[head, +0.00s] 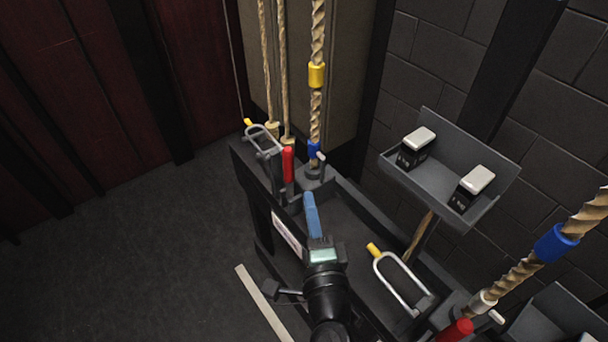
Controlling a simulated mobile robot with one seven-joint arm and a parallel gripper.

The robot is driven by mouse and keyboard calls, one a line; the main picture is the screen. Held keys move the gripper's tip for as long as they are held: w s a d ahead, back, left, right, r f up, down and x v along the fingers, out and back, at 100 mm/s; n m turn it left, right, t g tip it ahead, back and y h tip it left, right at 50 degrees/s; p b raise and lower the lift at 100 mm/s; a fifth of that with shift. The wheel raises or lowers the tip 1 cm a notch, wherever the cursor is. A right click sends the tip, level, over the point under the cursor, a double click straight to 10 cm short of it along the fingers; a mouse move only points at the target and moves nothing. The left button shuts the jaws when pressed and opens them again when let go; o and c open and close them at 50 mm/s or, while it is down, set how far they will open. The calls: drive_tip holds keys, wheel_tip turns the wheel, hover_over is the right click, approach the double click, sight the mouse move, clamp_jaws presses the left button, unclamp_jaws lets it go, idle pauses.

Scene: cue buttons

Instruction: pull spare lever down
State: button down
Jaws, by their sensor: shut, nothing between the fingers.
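A blue lever handle (312,215) stands up from the dark rail in the middle of the head view. It is the likeliest spare lever, though no readable label confirms this. My gripper (322,243) is at the lower end of this handle, seen from behind and above. Its fingers are shut with nothing between them. My wrist hides the base of the blue handle, and I cannot tell whether the fingers touch it. A red lever handle (288,165) stands upright farther back. Another red handle (456,331) shows at the lower right.
Metal loops with yellow ends stand at the back (262,135) and right of my wrist (397,283). Ropes (316,105) rise behind the rail. A grey tray (430,184) with two white-topped black boxes is to the right. Open floor (130,260) lies left.

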drive_tip(key=w+a, duration=0.1)
drive_tip(key=w, duration=0.8)
drive_tip(key=shift+w+a, duration=0.2)
drive_tip(key=shift+w, duration=0.2)
drive_tip(key=shift+f+b, duration=0.1)
drive_tip(key=shift+b, duration=0.35)
drive_tip(key=shift+s+a+n+b, duration=0.25)
drive_tip(key=shift+a+n+b, duration=0.05)
drive_tip(key=shift+b, duration=0.4)
drive_tip(key=shift+s+a+b, duration=0.1)
drive_tip(key=shift+b, duration=0.2)
drive_tip(key=shift+a+t, duration=0.1)
drive_tip(key=shift+t, duration=0.2)
drive_tip(key=s+a+f+n+t+y+b, duration=0.1)
drive_tip(key=s+a+f+n+y+b, duration=0.2)
drive_tip(key=n+b, duration=0.5)
drive_tip(key=s+a+f+n+t+y+b, duration=0.1)
drive_tip(key=s+a+f+n+y+b, duration=0.2)
drive_tip(key=b, duration=2.6)
drive_tip(key=a+f+n+y, duration=0.1)
drive_tip(key=a+f+n, duration=0.1)
drive_tip(key=a+n, duration=0.1)
drive_tip(key=shift+s+f+n+t, duration=0.15)
drive_tip(key=shift+s+n+t, duration=0.2)
drive_tip(key=shift+n, duration=0.55)
